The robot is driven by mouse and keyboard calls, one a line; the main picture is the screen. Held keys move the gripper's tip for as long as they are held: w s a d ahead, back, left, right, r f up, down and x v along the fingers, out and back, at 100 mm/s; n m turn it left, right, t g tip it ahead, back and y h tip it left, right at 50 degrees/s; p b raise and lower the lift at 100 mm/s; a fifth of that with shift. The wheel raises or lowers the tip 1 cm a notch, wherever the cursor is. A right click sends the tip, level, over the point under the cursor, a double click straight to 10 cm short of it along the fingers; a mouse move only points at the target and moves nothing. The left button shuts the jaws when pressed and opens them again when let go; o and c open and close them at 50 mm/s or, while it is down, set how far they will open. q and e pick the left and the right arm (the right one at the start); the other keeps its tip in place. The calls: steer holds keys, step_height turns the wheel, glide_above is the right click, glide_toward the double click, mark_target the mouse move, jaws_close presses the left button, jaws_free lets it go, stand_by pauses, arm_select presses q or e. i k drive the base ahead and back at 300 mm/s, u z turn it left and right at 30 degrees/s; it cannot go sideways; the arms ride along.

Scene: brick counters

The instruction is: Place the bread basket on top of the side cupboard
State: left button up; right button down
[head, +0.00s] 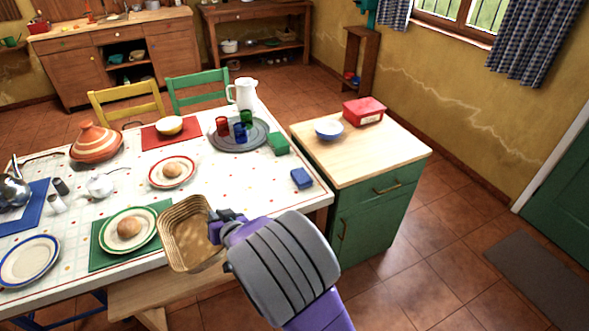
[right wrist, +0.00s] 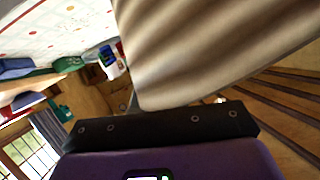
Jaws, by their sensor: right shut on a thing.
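The bread basket (head: 178,243) is a woven tan basket that looks empty. It is at the front edge of the dining table, over the bench, with its opening toward the head camera. My right gripper (head: 217,228) is shut on its right wall. In the right wrist view the basket's ribbed side (right wrist: 205,45) fills the upper middle; the fingertips are hidden there. The side cupboard (head: 365,160) is green with a pale wooden top and stands right of the table. My left gripper is not in view.
On the cupboard top, a blue bowl (head: 329,129) and a red box (head: 364,112) stand toward the back; the front part is bare. The table (head: 255,196) holds plates, a tagine and a jug (head: 243,94). A blue block (head: 301,178) and a green block (head: 278,143) lie near its right edge.

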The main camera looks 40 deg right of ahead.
mark_target(393, 142)
steer(key=z, duration=0.55)
steer(key=k, duration=0.65)
steer(key=z, duration=1.2)
steer(key=i, duration=0.8)
steer(key=z, duration=0.5)
steer(key=i, duration=1.35)
steer(key=u, duration=0.6)
